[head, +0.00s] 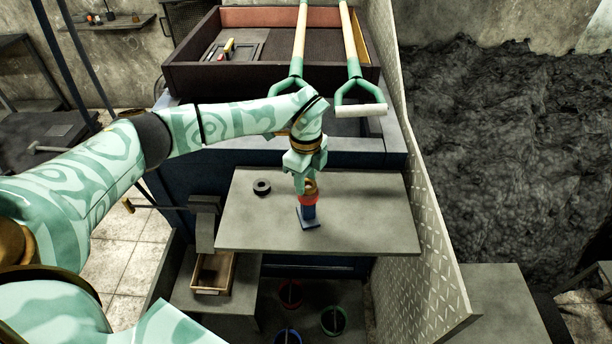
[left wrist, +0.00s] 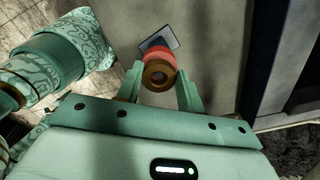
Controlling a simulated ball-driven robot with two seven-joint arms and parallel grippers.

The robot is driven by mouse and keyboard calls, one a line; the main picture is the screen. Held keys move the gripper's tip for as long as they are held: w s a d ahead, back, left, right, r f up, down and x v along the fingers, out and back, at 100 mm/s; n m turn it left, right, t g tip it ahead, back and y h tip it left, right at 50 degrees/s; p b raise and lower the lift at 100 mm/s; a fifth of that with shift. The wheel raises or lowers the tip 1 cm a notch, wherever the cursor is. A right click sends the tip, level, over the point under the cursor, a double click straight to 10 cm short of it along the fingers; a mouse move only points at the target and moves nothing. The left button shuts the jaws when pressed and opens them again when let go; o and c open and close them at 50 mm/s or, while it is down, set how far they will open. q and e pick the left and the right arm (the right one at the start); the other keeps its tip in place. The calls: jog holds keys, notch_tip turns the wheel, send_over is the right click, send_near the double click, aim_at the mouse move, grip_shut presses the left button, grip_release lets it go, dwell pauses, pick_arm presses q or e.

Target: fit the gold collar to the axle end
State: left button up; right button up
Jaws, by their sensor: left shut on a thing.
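The gold collar (head: 309,186) is held upright over a short blue post with a red upper part (head: 308,201) on the grey table. In the left wrist view the gold collar (left wrist: 158,75) shows as a ring with a dark hole, in front of the red part (left wrist: 160,53). My left gripper (head: 307,179) points down and is shut on the collar, with a finger on each side (left wrist: 161,80). The collar and the red part look close or touching; I cannot tell whether the collar is around the axle end. My right gripper is out of view.
A black ring (head: 262,187) lies on the grey table (head: 375,225), left of the post. The table's right side is clear. Two green-handled tools (head: 352,85) lean over a sand box behind. A wooden tray (head: 213,272) and several coloured buckets stand below the front edge.

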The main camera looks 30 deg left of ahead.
pick_arm(q)
jog(key=shift+f, duration=0.7)
jog(key=o, duration=1.1)
jog(key=shift+c, duration=0.2)
jog(key=shift+r, duration=0.15)
notch_tip(320, 180, up, 16)
jog(key=p, duration=0.1)
